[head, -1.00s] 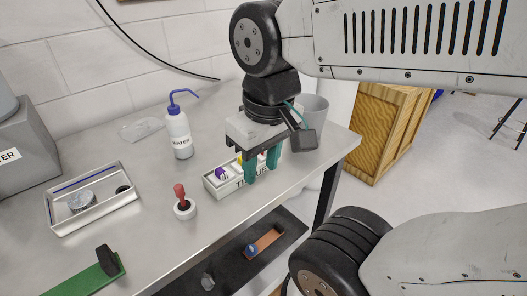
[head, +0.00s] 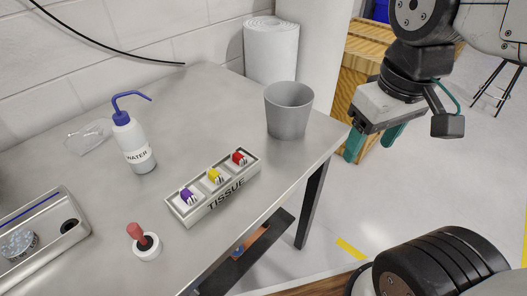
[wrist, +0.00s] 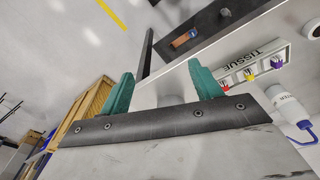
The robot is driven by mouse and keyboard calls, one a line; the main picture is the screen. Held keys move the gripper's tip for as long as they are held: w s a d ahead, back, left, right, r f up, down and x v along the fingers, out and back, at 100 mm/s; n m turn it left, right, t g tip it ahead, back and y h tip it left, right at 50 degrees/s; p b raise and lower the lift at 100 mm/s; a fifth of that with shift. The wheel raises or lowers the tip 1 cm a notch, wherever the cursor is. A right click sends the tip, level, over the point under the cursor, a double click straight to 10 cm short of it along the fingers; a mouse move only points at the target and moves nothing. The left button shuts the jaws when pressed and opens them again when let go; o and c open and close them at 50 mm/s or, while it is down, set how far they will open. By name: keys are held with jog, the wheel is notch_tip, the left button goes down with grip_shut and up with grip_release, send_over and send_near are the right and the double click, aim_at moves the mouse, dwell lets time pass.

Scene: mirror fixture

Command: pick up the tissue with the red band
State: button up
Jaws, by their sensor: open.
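The tissue with the red band (head: 239,157) stands in the right-hand slot of the white box marked TISSUE (head: 229,202), on the grey table. Beside it in the box are a tissue with a yellow band (head: 214,175) and one with a purple band (head: 188,195). My gripper (head: 373,142) is open and empty, to the right of the box and out past the table's edge. In the wrist view the gripper's two green fingers (wrist: 164,85) are apart with nothing between them. The red-banded tissue (wrist: 227,82) shows there to the right of the fingers.
A grey bin (head: 289,110) stands on the table between the box and my gripper. A water bottle (head: 133,143), a red-handled stamp (head: 145,243) and a metal tray (head: 40,235) are to the left. A wooden crate (head: 362,70) stands beyond the table.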

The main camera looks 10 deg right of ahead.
jog(key=w+a+n, duration=0.4)
jog(key=w+n, duration=0.2)
jog(key=n+g, duration=0.1)
jog(key=n, duration=1.5)
send_over(238, 155)
notch_tip(238, 155, down, 7)
jog(key=shift+s+f, duration=0.15)
jog(key=shift+f, duration=0.05)
jog(key=shift+a+f+n, duration=0.2)
jog(key=shift+f+n, duration=0.15)
jog(key=shift+n, duration=0.05)
jog(key=f, duration=0.7)
jog(key=shift+d, duration=0.2)
jog(key=shift+c, duration=0.3)
jog(key=c, duration=1)
